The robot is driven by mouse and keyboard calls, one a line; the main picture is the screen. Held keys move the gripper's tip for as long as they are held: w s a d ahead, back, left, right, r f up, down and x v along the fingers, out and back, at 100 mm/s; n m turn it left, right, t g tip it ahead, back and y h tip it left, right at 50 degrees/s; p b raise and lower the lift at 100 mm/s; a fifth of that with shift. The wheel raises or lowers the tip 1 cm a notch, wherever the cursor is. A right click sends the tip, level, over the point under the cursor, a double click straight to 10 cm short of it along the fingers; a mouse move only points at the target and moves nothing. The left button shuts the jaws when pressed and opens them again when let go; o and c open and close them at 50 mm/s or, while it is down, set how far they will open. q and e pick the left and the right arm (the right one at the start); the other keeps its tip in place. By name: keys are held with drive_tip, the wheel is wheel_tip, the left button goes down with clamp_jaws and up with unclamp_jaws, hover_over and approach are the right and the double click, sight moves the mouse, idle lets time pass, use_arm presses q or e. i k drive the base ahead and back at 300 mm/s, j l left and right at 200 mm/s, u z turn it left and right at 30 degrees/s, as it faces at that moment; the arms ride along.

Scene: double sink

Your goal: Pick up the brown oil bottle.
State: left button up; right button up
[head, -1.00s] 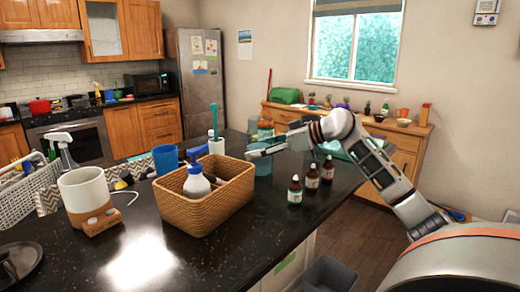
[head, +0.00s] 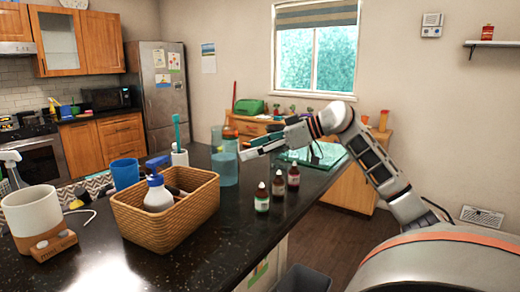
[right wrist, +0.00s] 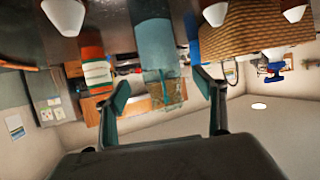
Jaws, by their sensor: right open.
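My right gripper (head: 246,152) is open and empty, beyond and above the bottles, beside a blue tumbler (head: 225,169). In the right wrist view, which is upside down, its open fingers (right wrist: 161,82) show with no bottle between them. My left gripper is not in view.
A wicker basket (head: 165,225) with a blue-topped pump bottle (head: 158,190) stands left of the bottles. A white mug-shaped device (head: 35,215) is further left. An orange bottle (right wrist: 95,62) shows in the right wrist view. The counter's right edge is close to the bottles.

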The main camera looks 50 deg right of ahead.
sight(262, 196)
drive_tip(key=k+l, duration=0.7)
drive_tip(key=k, duration=0.2)
